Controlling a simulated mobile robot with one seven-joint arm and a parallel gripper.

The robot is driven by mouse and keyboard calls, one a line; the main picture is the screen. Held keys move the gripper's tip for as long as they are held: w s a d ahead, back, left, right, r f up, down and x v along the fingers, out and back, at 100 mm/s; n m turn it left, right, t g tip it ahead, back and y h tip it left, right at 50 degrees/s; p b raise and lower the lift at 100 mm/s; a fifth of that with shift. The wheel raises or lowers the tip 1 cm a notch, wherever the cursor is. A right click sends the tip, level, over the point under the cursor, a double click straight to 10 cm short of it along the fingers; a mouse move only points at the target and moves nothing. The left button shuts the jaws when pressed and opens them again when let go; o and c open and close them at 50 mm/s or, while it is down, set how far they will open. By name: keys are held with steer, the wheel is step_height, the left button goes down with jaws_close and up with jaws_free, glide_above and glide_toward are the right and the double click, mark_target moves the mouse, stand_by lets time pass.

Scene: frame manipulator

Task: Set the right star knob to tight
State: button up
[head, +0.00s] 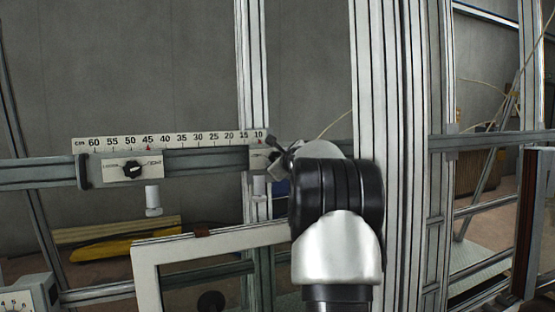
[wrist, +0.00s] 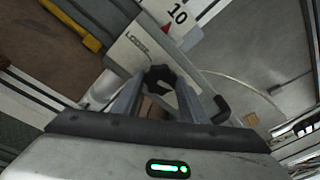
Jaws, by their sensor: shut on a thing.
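The right star knob (wrist: 160,78) is black and lobed, and sits between the two fingers of my gripper (wrist: 158,84) in the wrist view. My gripper is shut on it. Its pale plate (wrist: 128,50) shows the word LOOSE at the upper left; the tight side is hidden. In the head view my gripper (head: 278,158) is at the right end of the ruler rail, and my arm hides most of the right knob there. A sliver of the right plate (head: 257,161) shows left of my gripper.
A left star knob (head: 132,169) sits on its own plate on the same rail (head: 205,160), below a centimetre ruler (head: 165,141). A thick metal upright (head: 388,100) stands close right of my arm. A white frame (head: 145,262) is below.

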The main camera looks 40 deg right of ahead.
steer(key=o, duration=1)
steer(key=shift+o, duration=0.2)
steer(key=b+v, duration=0.3)
steer(key=v, duration=1.4)
steer(key=shift+s, duration=0.2)
steer(key=shift+a, duration=0.1)
